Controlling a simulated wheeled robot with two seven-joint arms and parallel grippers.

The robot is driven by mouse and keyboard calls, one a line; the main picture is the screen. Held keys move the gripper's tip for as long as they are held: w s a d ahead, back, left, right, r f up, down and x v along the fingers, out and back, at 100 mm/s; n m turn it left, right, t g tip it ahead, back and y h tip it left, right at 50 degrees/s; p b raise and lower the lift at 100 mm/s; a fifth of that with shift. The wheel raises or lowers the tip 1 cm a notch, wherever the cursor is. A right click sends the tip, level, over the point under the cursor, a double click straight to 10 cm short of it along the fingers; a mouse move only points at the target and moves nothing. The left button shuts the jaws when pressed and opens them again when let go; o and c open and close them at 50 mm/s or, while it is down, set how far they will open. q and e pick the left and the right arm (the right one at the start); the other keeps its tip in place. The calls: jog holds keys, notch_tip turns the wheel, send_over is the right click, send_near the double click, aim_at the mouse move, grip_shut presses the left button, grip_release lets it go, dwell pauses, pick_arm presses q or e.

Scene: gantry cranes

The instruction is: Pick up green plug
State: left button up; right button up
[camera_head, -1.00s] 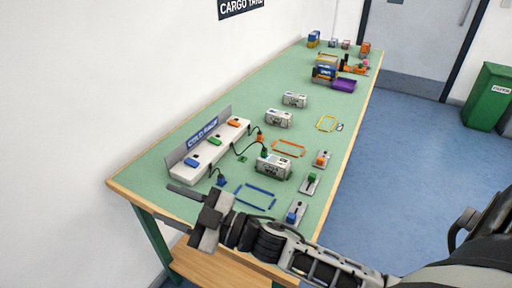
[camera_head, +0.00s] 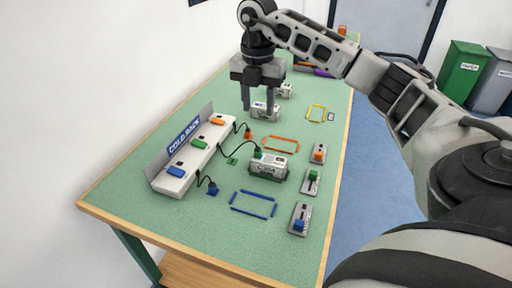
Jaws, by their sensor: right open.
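The green plug (camera_head: 257,153) sits at the left end of a white container (camera_head: 268,168) and touches it or lies just against it; I cannot tell if it is plugged in. A dark cable runs from it to the white cold rack (camera_head: 157,182), which carries blue, green and orange blocks. My right gripper (camera_head: 259,106) is open and points down, farther back on the table than the green plug. Its fingers hang in front of another white container (camera_head: 264,116) and partly hide it; they hold nothing. My left gripper is not in view.
A blue plug (camera_head: 212,188) and an orange plug (camera_head: 248,134) lie nearby on cables. Switch boxes (camera_head: 312,181) line the right edge. The front of the table is clear.

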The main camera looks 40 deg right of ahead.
aim_at(258, 148)
notch_tip(258, 148, down, 13)
jog(key=shift+s+a+r+p, duration=0.1)
jog(key=shift+a+p, duration=0.05)
jog(key=shift+p, duration=0.15)
jog(key=shift+c, duration=0.3)
grip_shut()
